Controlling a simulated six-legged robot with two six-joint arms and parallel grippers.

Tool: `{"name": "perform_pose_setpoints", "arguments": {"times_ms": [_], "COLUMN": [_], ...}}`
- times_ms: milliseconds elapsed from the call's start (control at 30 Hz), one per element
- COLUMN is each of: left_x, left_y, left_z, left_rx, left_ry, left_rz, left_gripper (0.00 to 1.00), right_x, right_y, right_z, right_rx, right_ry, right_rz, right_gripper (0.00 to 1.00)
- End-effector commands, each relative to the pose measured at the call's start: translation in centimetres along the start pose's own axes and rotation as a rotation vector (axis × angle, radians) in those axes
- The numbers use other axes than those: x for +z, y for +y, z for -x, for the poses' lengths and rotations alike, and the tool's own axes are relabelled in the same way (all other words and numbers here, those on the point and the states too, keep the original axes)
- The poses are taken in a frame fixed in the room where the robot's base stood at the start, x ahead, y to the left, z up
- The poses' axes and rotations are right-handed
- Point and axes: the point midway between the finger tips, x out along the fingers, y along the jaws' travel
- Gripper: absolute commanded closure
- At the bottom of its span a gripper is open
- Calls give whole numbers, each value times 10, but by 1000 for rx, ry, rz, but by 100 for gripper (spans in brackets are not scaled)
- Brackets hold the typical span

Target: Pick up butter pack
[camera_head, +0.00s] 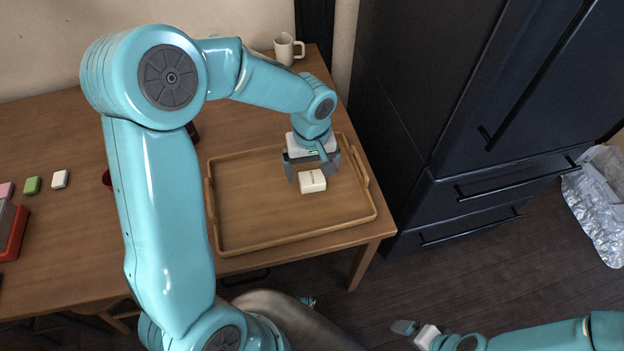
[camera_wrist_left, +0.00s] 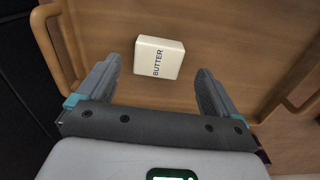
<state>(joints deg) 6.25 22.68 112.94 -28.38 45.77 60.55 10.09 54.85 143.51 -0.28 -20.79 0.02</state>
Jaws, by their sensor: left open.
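The butter pack (camera_head: 312,181) is a small cream block lying in the wooden tray, towards its far right part. In the left wrist view the pack (camera_wrist_left: 158,57) shows the word BUTTER and lies just beyond the fingertips, roughly midway between them. My left gripper (camera_head: 313,172) is open and empty, pointing down over the tray right behind the pack. Its two fingers (camera_wrist_left: 157,72) show apart in the left wrist view. My right gripper (camera_head: 408,336) is low at the bottom of the head view, away from the table; its jaws are not clear.
The tray (camera_head: 240,249) has a raised rim and handles, and sits at the table's right end. A mug (camera_head: 288,48) stands at the back. A dark refrigerator (camera_head: 440,120) is close on the right. Small blocks, one green (camera_head: 32,185), lie at the left. My left arm hides part of the table.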

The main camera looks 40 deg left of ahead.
Motion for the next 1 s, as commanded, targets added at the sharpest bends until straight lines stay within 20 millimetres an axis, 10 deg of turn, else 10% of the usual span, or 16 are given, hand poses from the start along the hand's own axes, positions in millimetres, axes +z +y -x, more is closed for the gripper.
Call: {"name": "perform_pose_setpoints", "arguments": {"times_ms": [467, 667, 1000], "left_x": [-2, -2, -2], "left_y": [3, 3, 3], "left_z": [-35, -35, -31], "left_rx": [1, 1, 2], "left_ry": [-1, -1, 1], "left_rz": [0, 0, 0], "left_gripper": [6, 68, 70], "right_x": [0, 0, 0], "right_y": [1, 1, 0], "right_z": [-2, -2, -1], "right_rx": [0, 0, 0], "right_ry": [0, 0, 0], "right_rz": [0, 0, 0], "right_gripper": [9, 9, 9]}}
